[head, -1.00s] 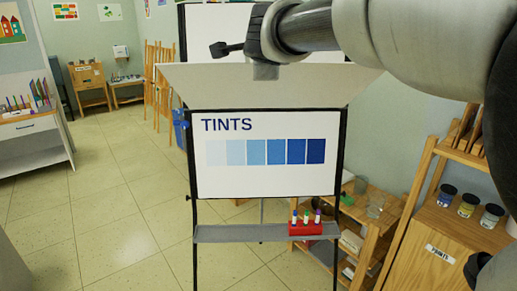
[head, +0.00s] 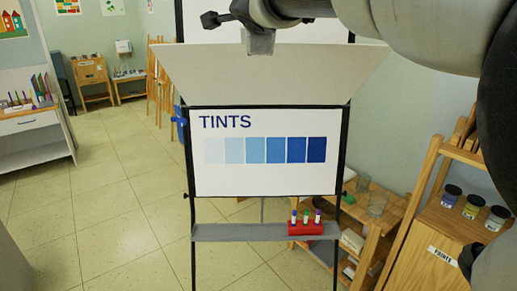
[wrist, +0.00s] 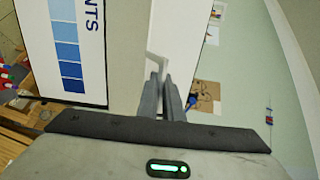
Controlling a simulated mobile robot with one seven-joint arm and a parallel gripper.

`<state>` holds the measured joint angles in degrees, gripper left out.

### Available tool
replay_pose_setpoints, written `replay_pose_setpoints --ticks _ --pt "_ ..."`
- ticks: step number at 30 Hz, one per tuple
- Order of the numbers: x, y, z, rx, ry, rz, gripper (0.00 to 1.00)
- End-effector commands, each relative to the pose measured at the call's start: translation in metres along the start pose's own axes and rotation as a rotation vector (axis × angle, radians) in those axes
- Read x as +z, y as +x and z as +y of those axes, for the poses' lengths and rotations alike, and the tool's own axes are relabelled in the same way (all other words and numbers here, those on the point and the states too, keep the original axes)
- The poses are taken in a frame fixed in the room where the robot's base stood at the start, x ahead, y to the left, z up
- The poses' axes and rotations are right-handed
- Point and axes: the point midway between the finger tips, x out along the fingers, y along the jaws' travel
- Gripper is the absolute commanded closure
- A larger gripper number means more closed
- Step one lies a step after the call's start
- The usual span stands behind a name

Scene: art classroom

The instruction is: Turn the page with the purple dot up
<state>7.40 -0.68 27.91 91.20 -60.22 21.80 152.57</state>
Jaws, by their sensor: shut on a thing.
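A page (head: 265,75) projects toward me from just above the TINTS sheet (head: 265,180) on the flip chart, slanting upward with its plain pale underside showing. It is widest at its near, upper edge. My gripper (head: 261,45) is shut on that edge, near its middle. In the wrist view the closed fingers (wrist: 165,95) are at the edge of the pale page (wrist: 129,60). The TINTS sheet hangs flat below, with a row of blue squares. I see no purple dot; the page's other face is hidden from the head camera.
A grey ledge (head: 225,232) on the stand holds a red marker holder (head: 305,229). A wooden shelf (head: 410,225) with paint jars stands close on the right. A desk (head: 40,121) is at the left. The floor left of the stand is clear.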

Motion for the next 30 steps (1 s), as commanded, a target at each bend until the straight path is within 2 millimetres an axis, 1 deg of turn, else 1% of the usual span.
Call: replay_pose_setpoints --ticks 1,3,27,30 --pt "0.0 0.002 -0.007 -0.006 0.001 -0.001 1.0" --pt "0.001 0.005 -0.012 -0.006 0.001 -0.002 1.0" --pt "0.003 0.046 -0.071 -0.006 0.0 -0.005 1.0" --pt "0.003 0.049 -0.074 -0.005 0.001 -0.004 1.0"
